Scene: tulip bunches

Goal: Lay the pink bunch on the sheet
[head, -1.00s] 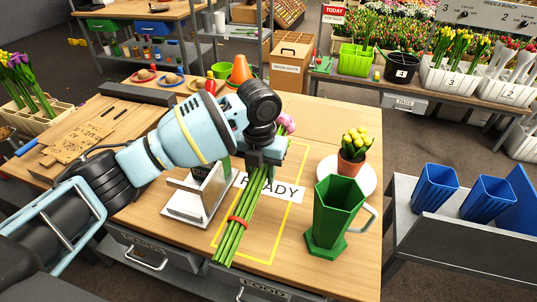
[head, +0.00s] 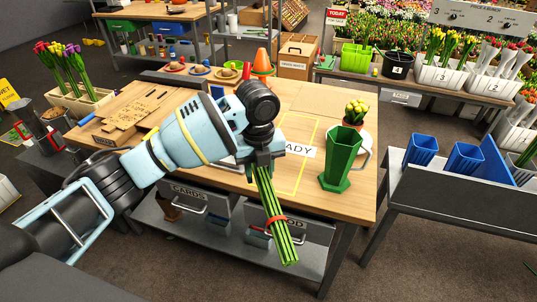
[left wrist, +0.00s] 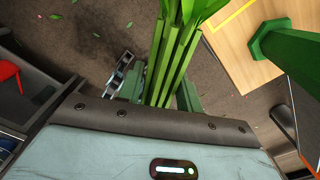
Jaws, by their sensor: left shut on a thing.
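My left gripper (head: 262,158) is shut on the bunch, whose green stems (head: 275,222) slant down with a red band around them. The flower heads are hidden behind the gripper in the head view. In the left wrist view the stems (left wrist: 172,62) run up between the fingers, with floor below and the table to the right. The bunch is held in front of the table's front edge. I cannot clearly make out the sheet; a white READY label (head: 299,149) lies in a yellow outline on the table. My right gripper is not in view.
Drawers (head: 195,197) hang under the table front. A grey stand with blue containers (head: 465,158) is at right. A brown board (head: 128,113) lies at left.

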